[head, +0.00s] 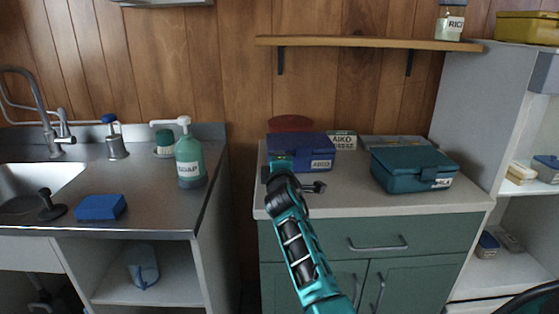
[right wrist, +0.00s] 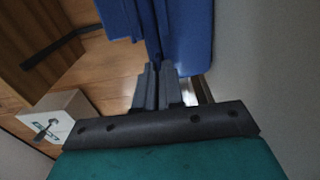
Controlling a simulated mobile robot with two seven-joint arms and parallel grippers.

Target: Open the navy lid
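The navy box (head: 287,152) stands at the back left of the counter, with its navy lid (head: 300,140) on top and a white label on its front. The lid looks closed in the head view. My right gripper (head: 279,163) is at the left part of the box front, partly hidden by its own wrist. In the right wrist view, the dark fingers (right wrist: 157,88) are close together, with their tips at or very near a blue surface (right wrist: 185,35). My left gripper is not in view.
A teal box (head: 412,168) stands to the right on the counter (head: 345,195). A white labelled box (head: 342,140), also in the right wrist view (right wrist: 58,122), and a dark red object (head: 290,123) are behind. A wooden shelf (head: 350,42) hangs above. The counter's front middle is clear.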

